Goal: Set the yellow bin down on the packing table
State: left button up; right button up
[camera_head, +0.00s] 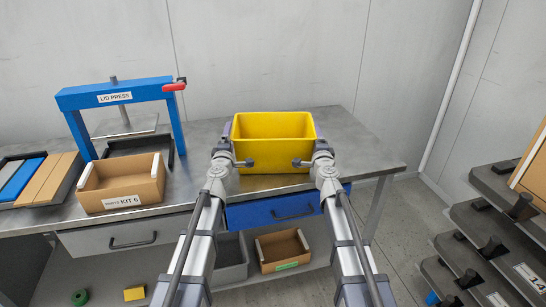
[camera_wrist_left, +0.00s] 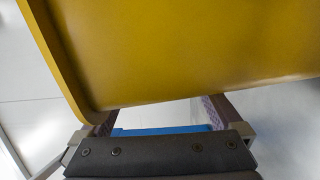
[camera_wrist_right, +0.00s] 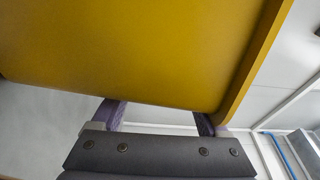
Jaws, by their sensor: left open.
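The yellow bin (camera_head: 274,152) is upright and looks empty inside, at the front of the grey metal packing table (camera_head: 362,150). I cannot tell whether its base touches the tabletop. My left gripper (camera_head: 229,142) is at the bin's left side, with its fingers apart. My right gripper (camera_head: 319,149) is at the bin's right side. The bin's yellow wall fills much of the left wrist view (camera_wrist_left: 190,50) and of the right wrist view (camera_wrist_right: 130,50). In both wrist views the fingers are spread and their tips are hidden behind the bin.
A blue lid press (camera_head: 122,95) stands on the table at left, with a cardboard kit box (camera_head: 120,197) before it. Bare tabletop lies right of the bin. A blue drawer (camera_head: 290,207) is below. Dark stepped racks (camera_head: 490,190) stand at far right.

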pick_arm(q)
jog(key=shift+a, duration=0.1)
pick_arm(e)
jog(key=o, duration=0.3)
jog(key=shift+d, duration=0.1)
pick_arm(q)
jog(key=shift+s, duration=0.15)
jog(key=s, duration=1.1)
jog(key=shift+s, duration=0.35)
pick_arm(e)
jog(key=s, duration=1.2)
